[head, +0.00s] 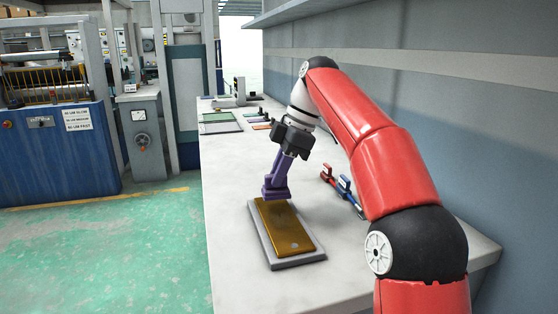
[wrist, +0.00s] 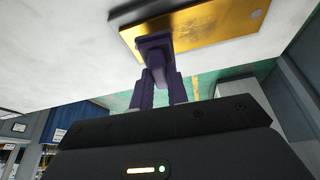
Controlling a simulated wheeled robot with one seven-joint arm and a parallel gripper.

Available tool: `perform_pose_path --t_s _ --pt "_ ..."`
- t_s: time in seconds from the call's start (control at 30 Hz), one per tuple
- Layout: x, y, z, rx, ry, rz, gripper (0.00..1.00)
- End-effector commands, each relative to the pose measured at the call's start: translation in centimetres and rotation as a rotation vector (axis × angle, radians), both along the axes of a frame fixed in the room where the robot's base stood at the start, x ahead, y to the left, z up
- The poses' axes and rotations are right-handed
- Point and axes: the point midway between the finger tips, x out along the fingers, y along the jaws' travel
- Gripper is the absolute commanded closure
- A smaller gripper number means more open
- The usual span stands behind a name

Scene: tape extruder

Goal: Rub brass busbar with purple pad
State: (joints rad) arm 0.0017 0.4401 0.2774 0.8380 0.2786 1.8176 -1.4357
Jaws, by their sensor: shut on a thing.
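The brass busbar (head: 287,228) is a flat gold bar lying on a grey base plate (head: 296,262) on the bench. It also shows at the top of the wrist view (wrist: 205,28). The purple pad (head: 275,191) is at the busbar's far left end in the head view. My gripper (head: 282,167) is shut on the pad's upper part, with the pad below its fingers. In the wrist view the pad (wrist: 154,44) overlaps the busbar's near edge. I cannot tell whether it touches the brass. A small pale round spot shows on the busbar's near end.
Red and blue clamp-like tools (head: 343,186) lie right of the busbar, partly behind my arm. Flat trays (head: 219,123) and small items lie farther back on the bench (head: 236,255). The wall stands close on the right. Bench around the base plate's left and front is clear.

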Motion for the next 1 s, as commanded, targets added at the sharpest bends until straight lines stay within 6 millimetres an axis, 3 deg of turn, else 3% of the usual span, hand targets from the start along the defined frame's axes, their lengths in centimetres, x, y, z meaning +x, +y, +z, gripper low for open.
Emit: perform_pose_path --t_s 1.0 --pt "0.1 0.0 -1.4 -0.003 0.014 -0.003 1.00"
